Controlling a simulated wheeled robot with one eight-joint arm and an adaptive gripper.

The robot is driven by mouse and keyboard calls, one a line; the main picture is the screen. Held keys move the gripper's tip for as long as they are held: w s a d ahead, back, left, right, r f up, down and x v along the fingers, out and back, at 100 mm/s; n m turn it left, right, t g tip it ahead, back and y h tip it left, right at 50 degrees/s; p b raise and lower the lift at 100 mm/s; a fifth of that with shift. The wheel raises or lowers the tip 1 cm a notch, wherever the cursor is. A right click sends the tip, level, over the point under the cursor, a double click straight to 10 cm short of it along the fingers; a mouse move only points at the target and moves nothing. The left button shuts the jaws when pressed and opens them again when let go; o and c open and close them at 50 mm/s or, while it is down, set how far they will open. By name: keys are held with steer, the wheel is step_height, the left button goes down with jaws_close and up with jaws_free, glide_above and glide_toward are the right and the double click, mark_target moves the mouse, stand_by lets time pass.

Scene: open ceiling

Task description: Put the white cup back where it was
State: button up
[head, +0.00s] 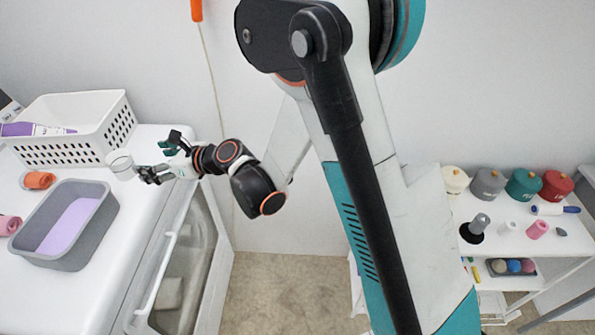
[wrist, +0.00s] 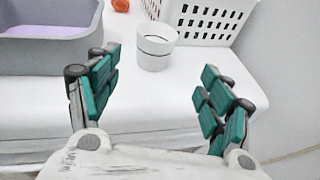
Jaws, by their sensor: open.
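The white cup (head: 121,165) stands on the white counter at the left in the head view, near the front corner of the white basket. In the wrist view the cup (wrist: 155,46) stands upright with a dark band around its upper part. My gripper (head: 149,174) reaches toward the cup from the right in the head view. In the wrist view my gripper (wrist: 163,78) is open, its teal-padded fingers spread wide. The cup is ahead of the fingertips, between their lines, and nothing is held.
A white perforated basket (head: 75,152) stands behind the cup. A grey tub (head: 98,222) with purple content is in front of it. An orange roll (head: 39,180) lies further left. A white shelf (head: 473,237) with colored canisters and small items is at the right.

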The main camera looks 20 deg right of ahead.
steer(key=w+d+r+m+t+h, duration=0.1)
steer(key=d+r+m+t, duration=0.2)
steer(key=d+r+m, duration=0.4)
steer(key=w+d+r+m+t+h, duration=0.15)
steer(key=d+r+m+t, duration=0.3)
steer(key=r, duration=0.45)
steer(key=s+d+r+m+t+h, duration=0.1)
steer(key=s+d+r+m+h, duration=0.2)
steer(key=d+m, duration=0.45)
steer(key=d+r+m+h, duration=0.4)
steer(key=d+m+h, duration=0.1)
steer(key=d+m, duration=0.25)
steer(key=s+d+f+m+g+h, duration=0.4)
steer(key=s+d+f+m+g, duration=0.15)
steer(key=s+d+m, duration=0.55)
steer(key=s+a+f+m+g+y, duration=0.1)
steer(key=s+f+m, duration=0.3)
steer(key=s, duration=0.4)
steer(key=s+a+f+m+g+y, duration=0.1)
steer(key=s+a+f+m+g, duration=0.1)
steer(key=s, duration=0.6)
step_height(320, 180, down, 3)
steer(key=m+g, duration=0.1)
steer(key=m, duration=0.2)
steer(key=shift+s+a+g, duration=0.15)
steer(key=shift+s+g, duration=0.15)
steer(key=shift+s, duration=0.05)
